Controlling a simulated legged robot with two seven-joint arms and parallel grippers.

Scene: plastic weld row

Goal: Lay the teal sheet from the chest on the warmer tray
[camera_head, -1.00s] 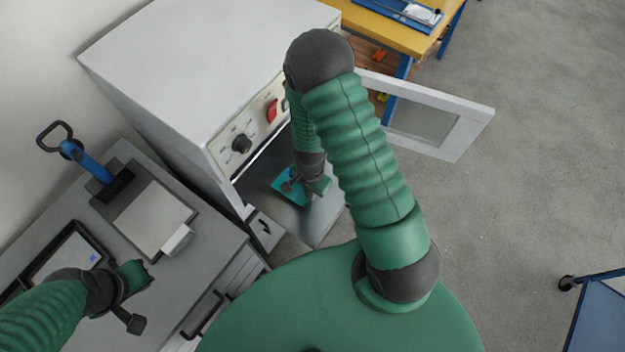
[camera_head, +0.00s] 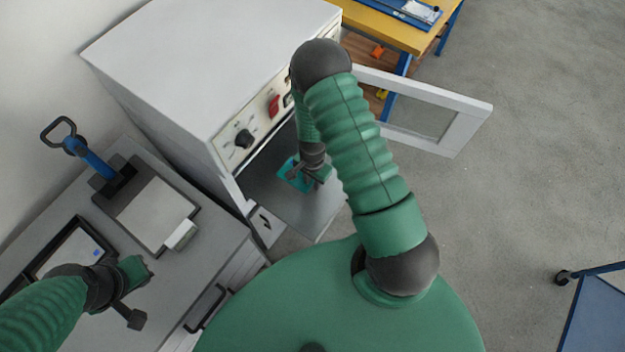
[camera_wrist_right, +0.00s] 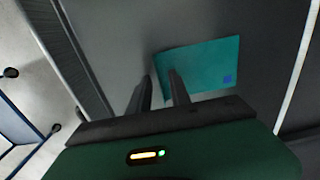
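The teal sheet (camera_head: 292,178) lies on a grey shelf (camera_head: 318,208) in the open mouth of the white chest (camera_head: 205,60). In the right wrist view the sheet (camera_wrist_right: 210,65) lies flat, with a small blue square at one corner. My right gripper (camera_wrist_right: 161,76) is open at the sheet's near edge; one finger overlaps the sheet in the picture and the other is beside it. Whether they touch is unclear. My left gripper (camera_head: 143,270) hangs over the grey bench; its fingers are not clear. A dark-framed tray (camera_head: 28,268) beside it may be the warmer tray.
The chest's door (camera_head: 450,140) stands open to the right. On the grey bench (camera_head: 205,262) stands a press with a blue handle (camera_head: 92,158) and a pale plate. A yellow table (camera_head: 385,32) is behind. The floor at right is mostly clear.

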